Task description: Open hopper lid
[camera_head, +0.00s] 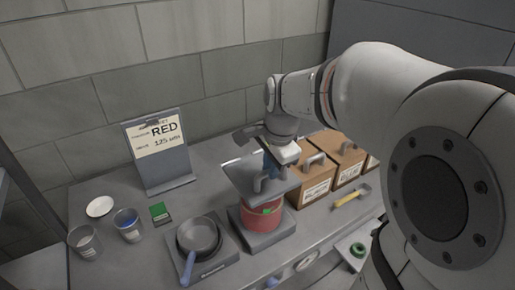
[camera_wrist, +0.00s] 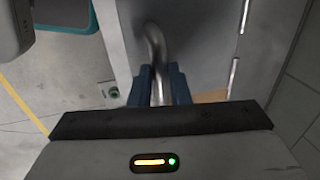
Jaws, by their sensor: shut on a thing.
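My gripper (camera_head: 272,168) is at the lid. In the wrist view, the blue fingers (camera_wrist: 160,88) are shut on the lid's handle (camera_wrist: 154,38), with the grey panel (camera_wrist: 195,45) behind it. The lid and my arm hide part of the bucket's top. I cannot tell whether the lid touches the bucket.
Brown boxes (camera_head: 312,183) with bar handles stand close right of the bucket. A yellow-handled tool (camera_head: 350,197) lies right. The grey wall is close behind.

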